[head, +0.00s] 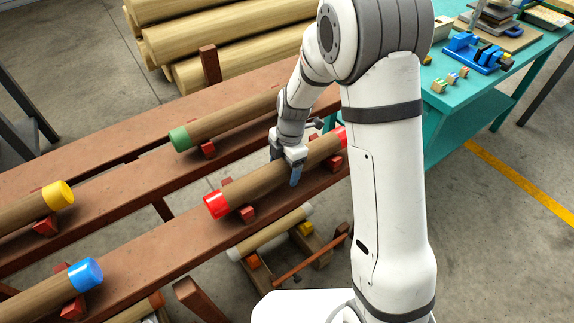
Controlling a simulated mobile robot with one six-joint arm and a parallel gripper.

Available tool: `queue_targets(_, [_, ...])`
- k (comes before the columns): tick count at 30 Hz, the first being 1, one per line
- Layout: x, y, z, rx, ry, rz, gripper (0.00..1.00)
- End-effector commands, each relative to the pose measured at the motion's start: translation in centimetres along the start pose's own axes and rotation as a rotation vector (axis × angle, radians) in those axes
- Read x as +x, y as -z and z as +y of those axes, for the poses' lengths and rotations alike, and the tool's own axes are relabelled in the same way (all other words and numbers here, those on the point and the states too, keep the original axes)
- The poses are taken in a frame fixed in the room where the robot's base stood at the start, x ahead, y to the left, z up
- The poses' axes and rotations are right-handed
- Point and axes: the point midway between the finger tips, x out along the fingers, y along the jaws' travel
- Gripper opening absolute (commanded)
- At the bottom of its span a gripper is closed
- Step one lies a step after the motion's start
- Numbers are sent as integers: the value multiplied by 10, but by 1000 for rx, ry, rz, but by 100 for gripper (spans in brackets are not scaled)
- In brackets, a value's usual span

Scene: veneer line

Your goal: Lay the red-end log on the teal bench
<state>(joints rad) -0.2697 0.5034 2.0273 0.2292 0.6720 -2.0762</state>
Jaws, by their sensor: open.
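The red-end log (257,190) lies on the near beam of the brown rack, its left red end (216,204) toward the lower left. Its right red end (342,136) shows partly beside my arm. My gripper (292,170) is open at the log's middle, with its fingers down around or beside the log; I cannot tell exactly which, as the far finger is partly hidden. The log rests on small red chocks. The teal bench (463,105) stands at the upper right, partly hidden behind my arm.
A green-end log (225,122) lies behind on the rack (130,225). Yellow-end (30,208) and blue-end (55,296) logs lie at left. A blue vise (470,52) and small parts occupy the bench. Large logs (225,35) are stacked behind. A white-end log (270,233) lies below.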

Motion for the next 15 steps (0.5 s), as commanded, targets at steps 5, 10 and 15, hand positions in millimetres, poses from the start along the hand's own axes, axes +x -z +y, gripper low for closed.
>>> queue_targets(5, [-10,1,1,-1,-3,-1,81])
queue_targets(10, [-44,1,1,-1,-6,-2,81])
queue_targets(15, [-82,0,1,-1,-5,-2,81])
